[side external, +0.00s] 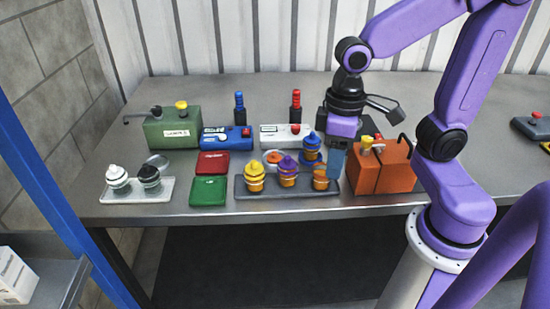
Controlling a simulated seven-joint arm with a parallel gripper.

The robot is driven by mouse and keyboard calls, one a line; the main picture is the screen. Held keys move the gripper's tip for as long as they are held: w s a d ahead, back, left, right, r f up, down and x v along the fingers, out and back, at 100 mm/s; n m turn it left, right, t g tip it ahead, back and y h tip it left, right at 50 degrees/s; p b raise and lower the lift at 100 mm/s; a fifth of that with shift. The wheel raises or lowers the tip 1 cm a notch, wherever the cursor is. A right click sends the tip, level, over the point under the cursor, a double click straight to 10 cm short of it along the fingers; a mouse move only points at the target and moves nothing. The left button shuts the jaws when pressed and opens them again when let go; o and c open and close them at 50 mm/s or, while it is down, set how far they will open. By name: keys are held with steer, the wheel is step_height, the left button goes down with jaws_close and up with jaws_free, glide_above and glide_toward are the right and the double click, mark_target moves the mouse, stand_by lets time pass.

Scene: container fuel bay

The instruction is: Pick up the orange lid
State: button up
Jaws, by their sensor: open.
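An orange piece (320,180), which looks like the orange lid on a small jar, is at the right end of the dark grey tray (240,193). I cannot clearly tell the lid from the jar at this size. The gripper is open. Whether a finger touches the orange piece cannot be told. Jars with a yellow lid (254,172) and a purple lid (287,166) stand on the same tray to the left.
An orange jerrycan (385,170) is close on the right. A green can (171,130), red box (212,163), green box (208,190) and white tray (137,190) are left.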

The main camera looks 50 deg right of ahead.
steer(key=w+r+m, duration=0.1)
steer(key=w+m, duration=0.6)
steer(key=w, duration=0.1)
steer(key=r+m+y, duration=0.1)
steer(key=m, duration=1.5)
glide_above(274, 152)
steer(key=d, duration=0.2)
steer(key=f, duration=0.5)
steer(key=a+f, duration=0.1)
steer(key=f, duration=0.5)
steer(key=a+f, duration=0.1)
steer(key=f, duration=0.4)
steer(key=shift+s+f, duration=0.1)
steer(key=shift+f, duration=0.2)
jaws_close()
